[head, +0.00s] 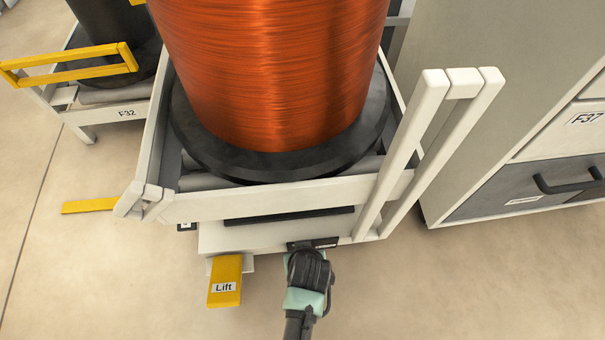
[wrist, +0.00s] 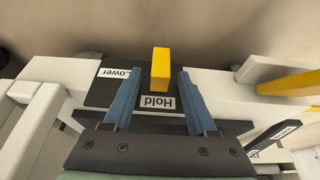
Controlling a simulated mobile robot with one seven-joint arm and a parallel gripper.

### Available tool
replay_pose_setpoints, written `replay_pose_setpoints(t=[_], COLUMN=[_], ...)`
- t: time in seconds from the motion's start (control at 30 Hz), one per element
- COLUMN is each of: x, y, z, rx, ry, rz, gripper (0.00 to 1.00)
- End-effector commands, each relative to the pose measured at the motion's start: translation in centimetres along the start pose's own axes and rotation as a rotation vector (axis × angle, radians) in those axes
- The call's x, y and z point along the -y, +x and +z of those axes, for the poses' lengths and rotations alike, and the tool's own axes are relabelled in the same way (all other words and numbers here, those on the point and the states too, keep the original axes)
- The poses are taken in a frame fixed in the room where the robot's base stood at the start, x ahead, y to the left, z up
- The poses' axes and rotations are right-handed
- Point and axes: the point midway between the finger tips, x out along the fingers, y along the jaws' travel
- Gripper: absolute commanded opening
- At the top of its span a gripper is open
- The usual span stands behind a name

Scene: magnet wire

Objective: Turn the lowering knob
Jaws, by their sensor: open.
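The lowering knob (wrist: 161,62) is a small yellow block on a black plate (wrist: 102,97) in the wrist view. The plate carries a "Hold" label (wrist: 158,102) right by the knob and a "Lower" label (wrist: 119,73) to its left. My gripper (wrist: 160,76) is open, with one blue finger on each side of the knob and a visible gap to each. In the head view my gripper (head: 307,272) is at the front of the white stand (head: 290,207), and my wrist hides the knob.
A yellow "Lift" pedal (head: 225,282) sticks out of the stand left of my gripper. A big copper wire spool (head: 270,70) stands on the stand. White posts (head: 405,150) rise at the stand's right corner, beside a grey cabinet (head: 490,100). The front floor is clear.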

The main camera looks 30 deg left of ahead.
Motion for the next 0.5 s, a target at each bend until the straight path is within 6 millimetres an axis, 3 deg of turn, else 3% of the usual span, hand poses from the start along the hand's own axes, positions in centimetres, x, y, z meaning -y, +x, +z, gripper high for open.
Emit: replay_pose_setpoints(t=[0.4,0.5], x=[-0.01,-0.01], y=[0.61,0.61], z=[-0.03,-0.02], rx=[0.0,0.0], ry=[0.001,0.001], rz=[0.0,0.0], gripper=[0.57,0.4])
